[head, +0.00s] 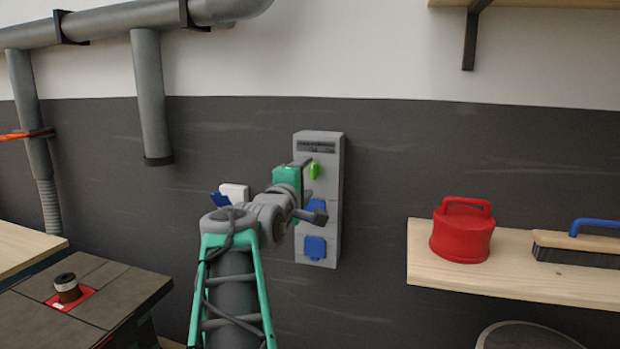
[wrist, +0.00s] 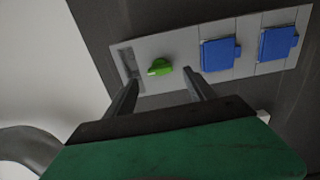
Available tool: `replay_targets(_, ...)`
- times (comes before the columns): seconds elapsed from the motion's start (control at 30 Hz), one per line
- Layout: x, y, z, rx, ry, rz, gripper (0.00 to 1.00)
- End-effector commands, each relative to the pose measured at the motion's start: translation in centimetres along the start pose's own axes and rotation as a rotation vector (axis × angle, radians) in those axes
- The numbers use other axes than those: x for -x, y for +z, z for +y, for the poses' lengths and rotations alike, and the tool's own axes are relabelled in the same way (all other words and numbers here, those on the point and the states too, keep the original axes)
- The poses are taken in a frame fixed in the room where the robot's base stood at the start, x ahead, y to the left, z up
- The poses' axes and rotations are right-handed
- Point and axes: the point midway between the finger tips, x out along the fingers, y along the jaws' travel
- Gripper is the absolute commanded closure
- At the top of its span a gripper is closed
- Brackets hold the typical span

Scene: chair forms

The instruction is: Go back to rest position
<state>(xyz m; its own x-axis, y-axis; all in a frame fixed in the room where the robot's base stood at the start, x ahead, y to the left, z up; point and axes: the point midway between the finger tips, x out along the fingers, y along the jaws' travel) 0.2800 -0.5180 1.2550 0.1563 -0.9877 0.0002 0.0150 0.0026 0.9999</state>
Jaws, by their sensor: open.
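My gripper (wrist: 160,92) is open and empty in the wrist view, its two dark fingers on either side of the green knob (wrist: 159,67) and reaching toward it. I cannot tell whether the fingers touch the knob or the panel. In the head view my gripper (head: 310,182) is at the upper part of the grey wall panel (head: 332,146), close to the green knob (head: 314,170). My arm partly hides the panel's middle. Two blue socket covers show closed in the wrist view, one nearer (wrist: 219,54) and one farther (wrist: 278,43) from the knob.
A wooden shelf (head: 425,267) on the right holds a red container (head: 463,234) and a brush with a blue handle (head: 579,243). A dark-topped table (head: 120,293) stands at lower left. Grey pipes (head: 152,100) run along the upper left wall.

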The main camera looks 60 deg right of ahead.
Motion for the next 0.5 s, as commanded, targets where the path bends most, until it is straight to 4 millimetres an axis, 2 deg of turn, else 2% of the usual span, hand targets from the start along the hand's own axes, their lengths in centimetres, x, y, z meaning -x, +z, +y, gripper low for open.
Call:
replay_targets(0.1, 2.4, -0.1, -0.1, -0.001, 0.002, 0.004, 0.36)
replay_targets(0.2, 3.5, -0.1, -0.1, -0.001, 0.000, 0.002, 0.36)
replay_targets(0.5, 3.9, 0.0, 0.0, 0.000, 0.000, 0.000, 0.36)
